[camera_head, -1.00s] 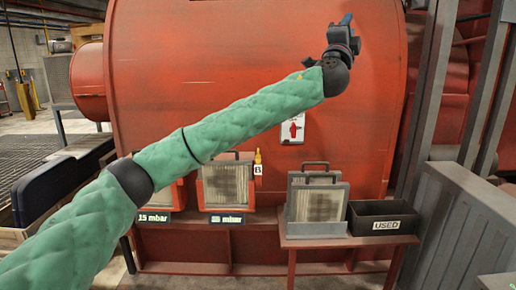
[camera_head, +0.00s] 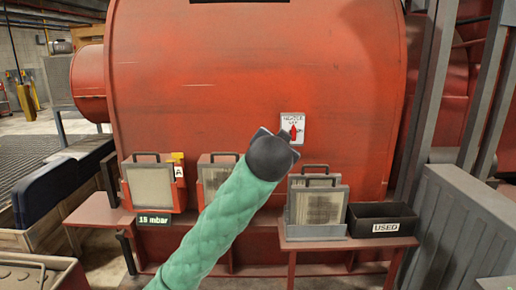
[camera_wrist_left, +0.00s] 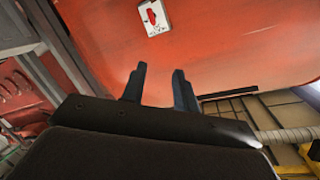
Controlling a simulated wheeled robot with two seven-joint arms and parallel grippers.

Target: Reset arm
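My left arm shows in the head view as a green padded sleeve rising from the bottom middle. It ends at a dark joint in front of the red engine housing (camera_head: 250,70). The left gripper itself is hidden in that view. In the left wrist view my left gripper (camera_wrist_left: 159,72) has its two dark fingers apart, with nothing between them. The sign also shows in the head view (camera_head: 292,128). My right gripper is not in view.
Framed filter panels stand along the housing: a left one (camera_head: 152,187) above a "15 mbar" display (camera_head: 154,219), and a middle one partly hidden by my arm. Other panels stand in a rack (camera_head: 317,207) beside a black "USED" bin (camera_head: 382,219). Grey posts rise at right.

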